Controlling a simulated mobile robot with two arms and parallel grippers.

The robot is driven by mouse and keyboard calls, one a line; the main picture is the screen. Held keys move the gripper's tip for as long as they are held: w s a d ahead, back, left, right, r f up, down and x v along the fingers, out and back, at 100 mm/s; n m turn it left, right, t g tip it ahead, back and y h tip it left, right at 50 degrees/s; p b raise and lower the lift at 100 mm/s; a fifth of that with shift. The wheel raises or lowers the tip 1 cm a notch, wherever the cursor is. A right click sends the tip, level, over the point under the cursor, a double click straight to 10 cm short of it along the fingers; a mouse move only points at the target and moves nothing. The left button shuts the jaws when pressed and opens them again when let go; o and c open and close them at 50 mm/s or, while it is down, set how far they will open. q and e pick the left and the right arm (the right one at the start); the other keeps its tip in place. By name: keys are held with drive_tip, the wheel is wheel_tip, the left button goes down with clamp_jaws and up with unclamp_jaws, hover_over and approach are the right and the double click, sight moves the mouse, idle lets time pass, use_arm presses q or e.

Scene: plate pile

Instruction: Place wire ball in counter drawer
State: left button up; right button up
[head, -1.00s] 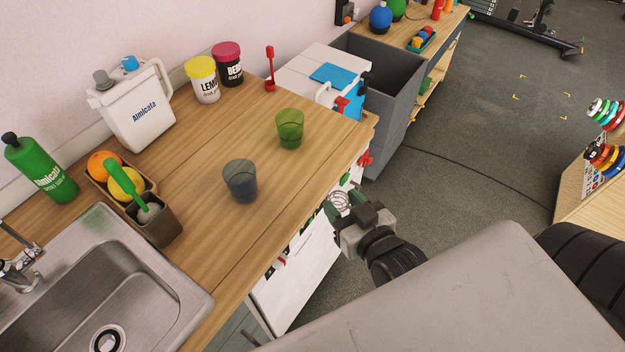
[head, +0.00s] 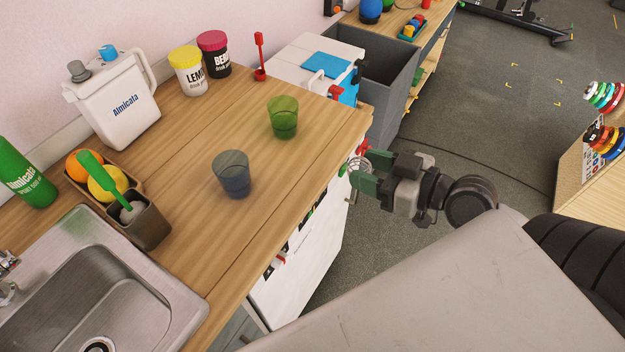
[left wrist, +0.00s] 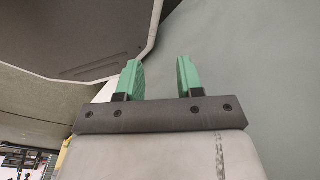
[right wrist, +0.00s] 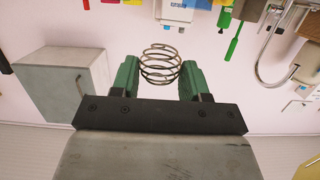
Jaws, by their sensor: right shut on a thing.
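The wire ball (right wrist: 160,65), an open coil of thin metal wire, sits between the green fingers of my right gripper (right wrist: 160,78) in the right wrist view. In the head view my right gripper (head: 362,178) is shut on the wire ball (head: 357,160), just beside the counter's right edge. My left gripper (left wrist: 158,78) is open and empty in the left wrist view; it is not in the head view. The counter (head: 190,215) has a white front (head: 305,262), seen steeply from above. I cannot make out an open drawer there.
A blue cup (head: 232,175) and a green cup (head: 283,118) stand on the counter. A sink (head: 110,290) is at the lower left. A grey bin (head: 390,85) stands beyond the counter. Open floor (head: 490,150) lies to the right.

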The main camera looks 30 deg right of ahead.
drive_tip(key=p, duration=0.2)
hover_over(316, 187)
wheel_tip(316, 187, down, 6)
drive_tip(key=shift+s, duration=0.1)
drive_tip(key=shift+f, duration=2.15)
drive_tip(key=shift+b, duration=0.3)
drive_tip(key=o, duration=0.4)
drive_tip(key=shift+f, duration=0.15)
drive_tip(key=o, duration=0.5)
